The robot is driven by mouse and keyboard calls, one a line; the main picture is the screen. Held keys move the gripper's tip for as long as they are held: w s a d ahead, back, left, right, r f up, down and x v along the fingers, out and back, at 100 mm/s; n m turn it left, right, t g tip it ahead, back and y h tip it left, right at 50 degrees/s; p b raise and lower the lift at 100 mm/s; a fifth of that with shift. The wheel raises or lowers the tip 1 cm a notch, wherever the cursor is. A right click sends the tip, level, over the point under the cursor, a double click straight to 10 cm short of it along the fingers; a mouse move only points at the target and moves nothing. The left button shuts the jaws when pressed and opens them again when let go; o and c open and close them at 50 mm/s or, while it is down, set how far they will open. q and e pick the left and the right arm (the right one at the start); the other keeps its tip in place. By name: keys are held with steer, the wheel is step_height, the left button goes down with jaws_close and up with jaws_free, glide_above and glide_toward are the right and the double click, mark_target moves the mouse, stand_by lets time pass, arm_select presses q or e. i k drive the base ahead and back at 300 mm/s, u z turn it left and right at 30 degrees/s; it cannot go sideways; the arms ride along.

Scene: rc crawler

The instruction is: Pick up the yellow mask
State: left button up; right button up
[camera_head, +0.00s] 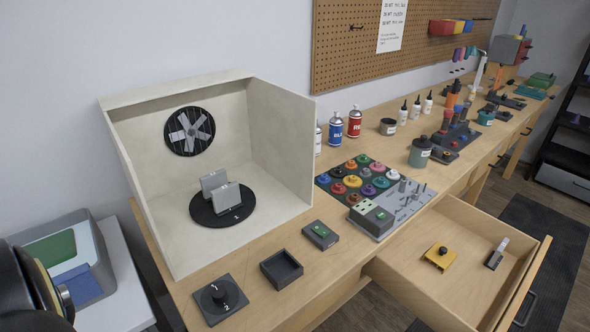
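A flat yellow piece with a black knob on top, which looks like the yellow mask (436,261), lies in the open drawer (404,283) at the lower right. It rests on the drawer floor, left of a small grey and white tool (496,253), with a gap between them. Neither of my grippers shows in the head view, so nothing is seen holding or touching the yellow piece.
On the bench stand a pale open booth (280,135) with a fan and turntable, a dark square tray (281,269), a dial block (220,298) and a board of colored discs (355,180). The drawer's front panel (524,283) stands out over the floor.

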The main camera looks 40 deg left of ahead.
mark_target(440, 253)
steer(key=u, duration=3.6)
steer(key=k, duration=1.25)
steer(key=z, duration=2.15)
steer(key=i, duration=0.5)
steer(key=u, duration=0.05)
